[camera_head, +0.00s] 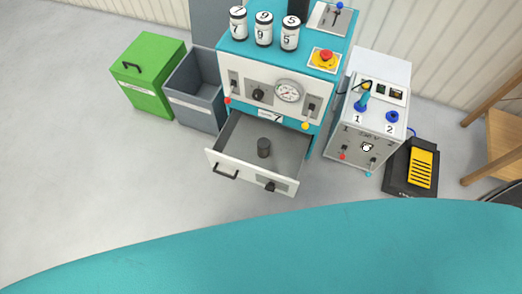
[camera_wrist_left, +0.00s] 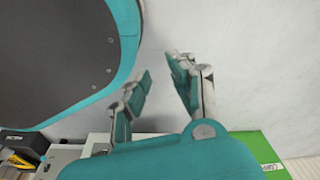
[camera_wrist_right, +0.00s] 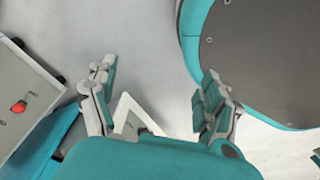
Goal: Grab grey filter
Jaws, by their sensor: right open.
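A small dark grey cylinder, the likely grey filter (camera_head: 264,148), stands upright in the open drawer (camera_head: 229,169) of the teal and white machine in the head view. Neither gripper shows in the head view. My left gripper (camera_wrist_left: 160,70) shows in its wrist view with its fingers apart and nothing between them, above bare floor. My right gripper (camera_wrist_right: 158,68) has its fingers wide apart and empty. A white-edged part, possibly the drawer, shows between and below its fingers. The filter is not clearly visible in either wrist view.
The machine (camera_head: 262,75) carries several white numbered canisters and a red button. A green bin (camera_head: 150,85) and an open grey bin (camera_head: 195,100) stand left. A white control box (camera_head: 345,135) and a black-yellow pedal (camera_head: 420,168) stand right. Floor before the drawer is clear.

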